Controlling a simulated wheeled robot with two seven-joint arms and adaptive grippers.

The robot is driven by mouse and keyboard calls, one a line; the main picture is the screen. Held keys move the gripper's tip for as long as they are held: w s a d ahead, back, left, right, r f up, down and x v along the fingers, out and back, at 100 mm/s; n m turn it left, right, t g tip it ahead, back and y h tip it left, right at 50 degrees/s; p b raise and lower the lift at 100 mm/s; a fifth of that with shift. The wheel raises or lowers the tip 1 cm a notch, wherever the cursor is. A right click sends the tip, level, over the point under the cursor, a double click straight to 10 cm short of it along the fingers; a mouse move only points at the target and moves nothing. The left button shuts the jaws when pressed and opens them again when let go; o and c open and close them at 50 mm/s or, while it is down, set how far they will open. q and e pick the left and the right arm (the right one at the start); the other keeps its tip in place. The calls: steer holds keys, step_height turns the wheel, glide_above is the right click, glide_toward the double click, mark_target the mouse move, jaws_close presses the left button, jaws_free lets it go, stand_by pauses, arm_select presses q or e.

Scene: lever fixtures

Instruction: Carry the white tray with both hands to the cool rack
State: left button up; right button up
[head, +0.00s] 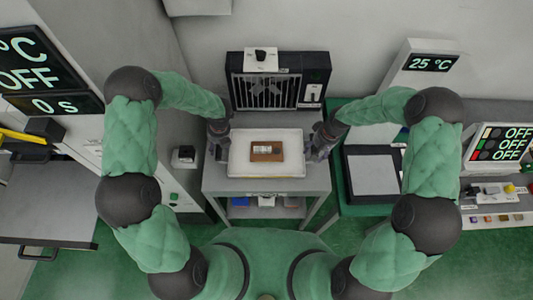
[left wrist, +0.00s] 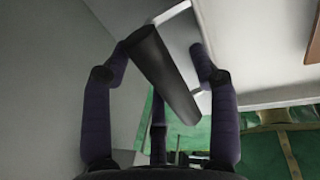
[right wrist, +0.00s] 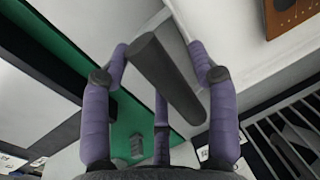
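The white tray (head: 238,165) lies flat on a grey cart, with a brown labelled block (head: 266,151) on it. My left gripper (head: 219,136) is at the tray's left side and my right gripper (head: 324,139) at its right side. In the left wrist view a dark bar handle (left wrist: 160,68) lies slantwise between the fingers, with a gap at the right finger. The right wrist view shows a like handle (right wrist: 166,75) between spread fingers. Both grippers look open around the handles; parts of the fingers are hidden. The cool rack is probably the dark grilled fan unit (head: 311,89) behind the tray.
The grey cart (head: 214,186) has small bins on its lower shelf. A dark-framed pale plate (head: 372,174) stands on the right, below a 25 °C display (head: 431,63). An oven-like unit with an OFF display (head: 36,78) and open door (head: 45,200) is at the left.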

steer(key=shift+r, duration=0.1)
arm_select(q)
step_height(320, 180, up, 12)
steer(key=d, duration=0.2)
steer(key=shift+d+f, duration=0.15)
arm_select(e)
step_height(320, 180, up, 12)
steer(key=d, duration=0.2)
steer(key=shift+d+f, duration=0.2)
stand_by(0.7)
